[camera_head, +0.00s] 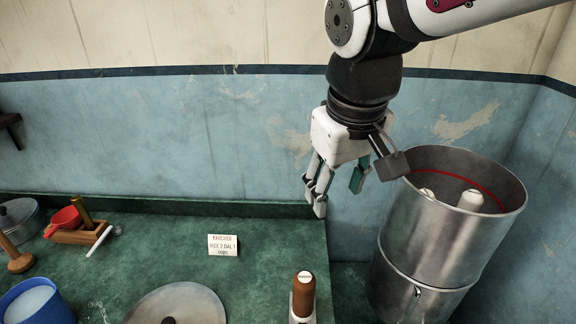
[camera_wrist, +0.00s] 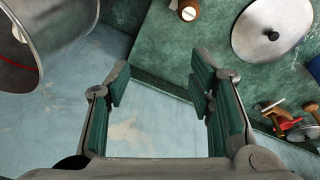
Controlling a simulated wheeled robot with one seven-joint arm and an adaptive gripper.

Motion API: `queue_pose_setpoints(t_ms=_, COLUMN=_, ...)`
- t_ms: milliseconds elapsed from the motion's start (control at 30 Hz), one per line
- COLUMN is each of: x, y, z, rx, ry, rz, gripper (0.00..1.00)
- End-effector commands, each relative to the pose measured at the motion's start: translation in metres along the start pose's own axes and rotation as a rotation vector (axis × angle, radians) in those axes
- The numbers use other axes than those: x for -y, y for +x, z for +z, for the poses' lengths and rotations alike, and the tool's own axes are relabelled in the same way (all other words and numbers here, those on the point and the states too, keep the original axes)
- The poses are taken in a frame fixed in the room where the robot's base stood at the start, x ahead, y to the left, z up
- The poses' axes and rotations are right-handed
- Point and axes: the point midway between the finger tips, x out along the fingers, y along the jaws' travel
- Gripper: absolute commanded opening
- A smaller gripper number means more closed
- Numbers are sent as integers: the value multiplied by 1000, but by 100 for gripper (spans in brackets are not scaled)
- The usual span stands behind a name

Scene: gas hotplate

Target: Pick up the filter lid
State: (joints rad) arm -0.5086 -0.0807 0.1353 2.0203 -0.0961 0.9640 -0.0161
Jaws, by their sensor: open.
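A round grey metal lid with a dark knob, which looks like the filter lid (camera_head: 190,301), lies on the green counter at the bottom of the head view, partly cut off. It also shows at the upper right of the wrist view (camera_wrist: 268,35). The tall steel filter (camera_head: 436,245) stands at the right, uncovered, with white pieces inside; part of it shows at the left of the wrist view (camera_wrist: 30,60). My gripper (camera_head: 338,190) is open and empty, pointing down near the counter's back right corner, left of the filter and apart from the lid. Its fingers frame the wrist view (camera_wrist: 160,88).
A brown-topped container (camera_head: 303,296) stands right of the lid. A small sign (camera_head: 223,245) stands behind it. The counter's middle is mostly clear.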

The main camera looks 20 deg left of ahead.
Motion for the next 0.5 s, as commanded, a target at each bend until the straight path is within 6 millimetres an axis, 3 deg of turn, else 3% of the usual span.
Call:
queue_pose_setpoints(t_ms=33, x=23, y=18, z=-19, rx=19, ry=-68, rz=-18, gripper=49)
queue_pose_setpoints(t_ms=200, x=103, y=65, z=-64, rx=67, ry=-266, rz=-67, gripper=49)
queue_pose_setpoints(t_ms=367, x=192, y=113, z=-85, rx=110, ry=-447, rz=-113, gripper=49)
queue_pose_setpoints(t_ms=500, x=267, y=153, z=-85, rx=148, ry=-582, rz=-149, gripper=49)
